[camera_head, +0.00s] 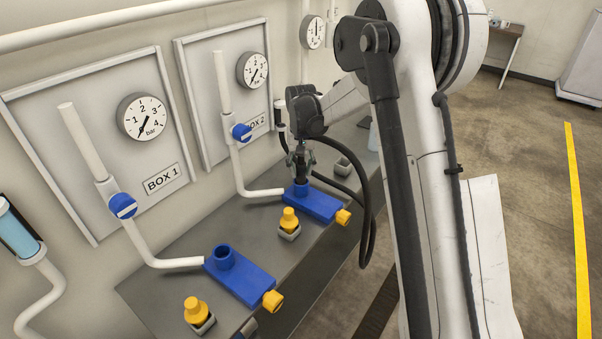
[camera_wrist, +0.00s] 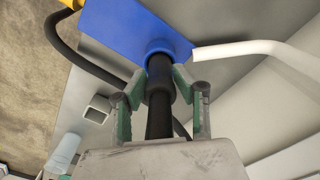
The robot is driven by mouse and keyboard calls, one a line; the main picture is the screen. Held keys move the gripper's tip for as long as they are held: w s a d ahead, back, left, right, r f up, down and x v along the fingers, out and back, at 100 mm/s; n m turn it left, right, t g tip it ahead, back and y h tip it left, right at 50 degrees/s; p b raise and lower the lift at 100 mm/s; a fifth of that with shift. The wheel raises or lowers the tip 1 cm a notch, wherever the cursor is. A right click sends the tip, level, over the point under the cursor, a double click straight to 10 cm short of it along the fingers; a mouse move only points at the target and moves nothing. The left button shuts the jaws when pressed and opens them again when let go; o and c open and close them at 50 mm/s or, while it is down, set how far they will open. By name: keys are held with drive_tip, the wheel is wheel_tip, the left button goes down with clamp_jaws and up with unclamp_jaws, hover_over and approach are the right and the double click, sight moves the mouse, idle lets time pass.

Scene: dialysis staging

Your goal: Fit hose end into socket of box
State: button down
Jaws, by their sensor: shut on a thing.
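My gripper (camera_head: 300,158) is at the second blue block (camera_head: 318,203), in front of the BOX 2 panel. In the wrist view my gripper (camera_wrist: 159,85) is shut on the black hose end (camera_wrist: 160,68), with a green-lined finger on each side. The hose end points at the round socket (camera_wrist: 158,46) of the blue block (camera_wrist: 115,28), and its tip meets the socket's mouth. How deep it sits inside I cannot tell. The black hose (camera_head: 368,215) hangs in a loop from my gripper past the bench edge.
A blue block with an open socket (camera_head: 224,255) lies in front of BOX 1 (camera_head: 162,182). Yellow-capped fittings (camera_head: 289,222) (camera_head: 197,312) stand on the grey bench. White pipes (camera_head: 262,193) run from the panels to the blocks. An empty square holder (camera_wrist: 98,108) is beside my gripper.

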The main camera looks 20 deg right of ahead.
drive_tip(key=shift+f, duration=0.15)
drive_tip(key=c, duration=1.4)
unclamp_jaws()
drive_tip(key=shift+o, duration=0.2)
